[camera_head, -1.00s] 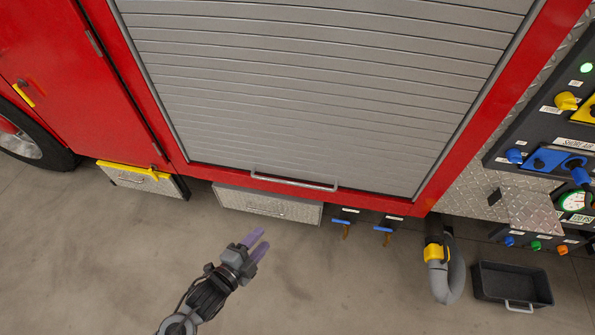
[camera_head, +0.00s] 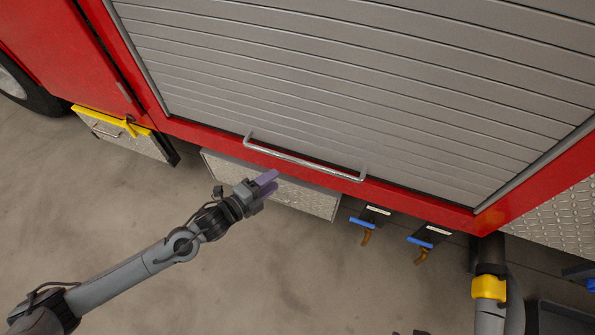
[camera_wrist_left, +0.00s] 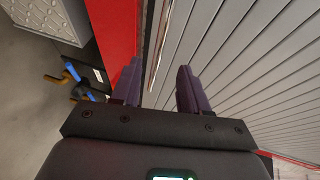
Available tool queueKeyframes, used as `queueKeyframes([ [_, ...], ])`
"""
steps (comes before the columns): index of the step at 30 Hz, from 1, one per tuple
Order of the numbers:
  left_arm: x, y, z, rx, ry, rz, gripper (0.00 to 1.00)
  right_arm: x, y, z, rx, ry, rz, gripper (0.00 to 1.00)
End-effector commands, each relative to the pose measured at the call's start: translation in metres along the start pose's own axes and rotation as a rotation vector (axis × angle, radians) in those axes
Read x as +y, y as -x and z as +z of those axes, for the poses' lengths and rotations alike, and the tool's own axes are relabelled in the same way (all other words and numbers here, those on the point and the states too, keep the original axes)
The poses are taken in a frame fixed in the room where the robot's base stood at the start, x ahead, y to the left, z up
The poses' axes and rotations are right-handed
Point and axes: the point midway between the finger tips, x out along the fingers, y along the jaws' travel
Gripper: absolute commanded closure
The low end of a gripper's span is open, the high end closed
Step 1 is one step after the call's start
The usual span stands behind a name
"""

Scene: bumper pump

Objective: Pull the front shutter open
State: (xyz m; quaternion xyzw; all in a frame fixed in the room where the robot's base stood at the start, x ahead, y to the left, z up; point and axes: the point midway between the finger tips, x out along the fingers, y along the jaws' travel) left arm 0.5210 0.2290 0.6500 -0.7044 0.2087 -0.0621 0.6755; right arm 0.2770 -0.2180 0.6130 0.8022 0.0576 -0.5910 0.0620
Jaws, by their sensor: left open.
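The front shutter (camera_head: 370,90) is a grey slatted panel in a red frame, and its bottom edge is down at the frame's lower rail. A silvery bar handle (camera_head: 305,162) runs along that edge. My left gripper (camera_head: 268,183) is open, just below the left half of the handle in the head view. In the left wrist view its two purple fingers (camera_wrist_left: 158,74) are spread, with the pale handle (camera_wrist_left: 159,48) ahead between them. I cannot tell any contact. Small dark tips at the bottom edge of the head view may be my right gripper (camera_head: 408,333).
A diamond-plate box (camera_head: 315,199) hangs under the shutter. A yellow-edged box (camera_head: 125,140) is at left. Blue-handled valves (camera_head: 428,240) and a yellow-banded pipe (camera_head: 489,287) are at right. The floor in front is clear.

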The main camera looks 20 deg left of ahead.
Motion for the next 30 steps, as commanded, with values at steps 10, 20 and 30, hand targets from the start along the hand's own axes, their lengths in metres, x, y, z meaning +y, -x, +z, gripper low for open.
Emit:
queueKeyframes([
  [10, 0.005, -0.027, 0.002, -0.001, -0.003, -0.014, 0.56, 0.0, -0.02, 0.003, 0.011, 0.0, 0.001, 0.57],
  [20, 0.005, -0.08, 0.003, -0.002, -0.003, -0.014, 0.56, -0.001, -0.044, 0.011, 0.008, 0.0, 0.001, 0.57],
  [30, 0.003, -0.11, 0.002, -0.002, -0.003, -0.011, 0.56, -0.001, -0.057, 0.015, 0.007, 0.0, 0.001, 0.57],
])
